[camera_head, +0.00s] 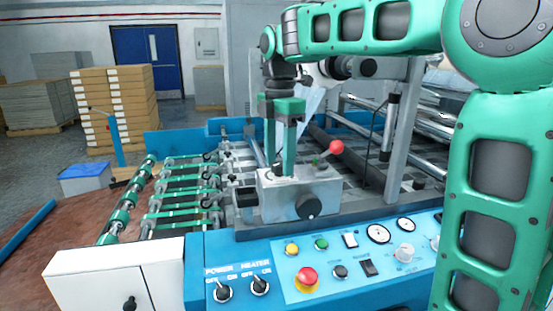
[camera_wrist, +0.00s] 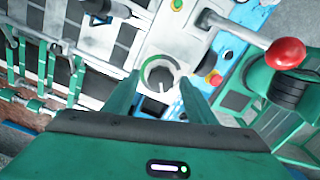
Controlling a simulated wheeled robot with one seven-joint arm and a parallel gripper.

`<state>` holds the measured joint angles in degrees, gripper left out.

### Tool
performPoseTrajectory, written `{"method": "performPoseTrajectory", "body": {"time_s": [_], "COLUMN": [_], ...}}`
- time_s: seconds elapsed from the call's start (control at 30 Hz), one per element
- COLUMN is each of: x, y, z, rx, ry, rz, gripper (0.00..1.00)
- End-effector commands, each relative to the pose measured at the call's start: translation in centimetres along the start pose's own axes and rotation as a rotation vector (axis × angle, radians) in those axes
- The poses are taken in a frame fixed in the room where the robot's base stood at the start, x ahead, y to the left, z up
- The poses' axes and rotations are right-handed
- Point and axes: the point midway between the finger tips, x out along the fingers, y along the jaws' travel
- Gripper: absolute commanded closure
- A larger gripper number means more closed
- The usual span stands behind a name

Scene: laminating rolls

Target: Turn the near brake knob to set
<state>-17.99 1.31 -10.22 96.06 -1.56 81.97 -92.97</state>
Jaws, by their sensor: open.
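A round grey knob (camera_wrist: 159,74) with a pale pointer line and a part-white, part-green ring shows in the wrist view, between my fingertips. It sits on top of a light grey box, which also shows in the head view (camera_head: 275,204); there my fingers mostly hide the knob. My gripper (camera_head: 287,170) points down over the box top, and its spread fingers also show in the wrist view (camera_wrist: 160,84), one on each side of the knob. I cannot tell whether they touch it.
A lever with a red ball (camera_head: 337,147) rises from the box, right of my fingers. A black knob (camera_head: 308,205) is on the box front. The blue control panel (camera_head: 262,265) with switches and a red stop button (camera_head: 307,277) lies in front. Rollers (camera_head: 182,202) lie left.

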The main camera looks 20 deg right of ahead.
Motion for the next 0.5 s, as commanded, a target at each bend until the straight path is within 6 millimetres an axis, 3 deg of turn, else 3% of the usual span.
{"method": "performPoseTrajectory", "body": {"time_s": [0.07,0.23,0.5], "x": [-0.01,-0.02,-0.05], "y": [0.0,0.02,0.09], "z": [0.01,0.01,0.03], "rx": [0.0,0.0,0.015], "ry": [0.0,0.0,0.0], "rz": [0.0,0.001,0.003], "gripper": [0.51,0.9,0.9]}}
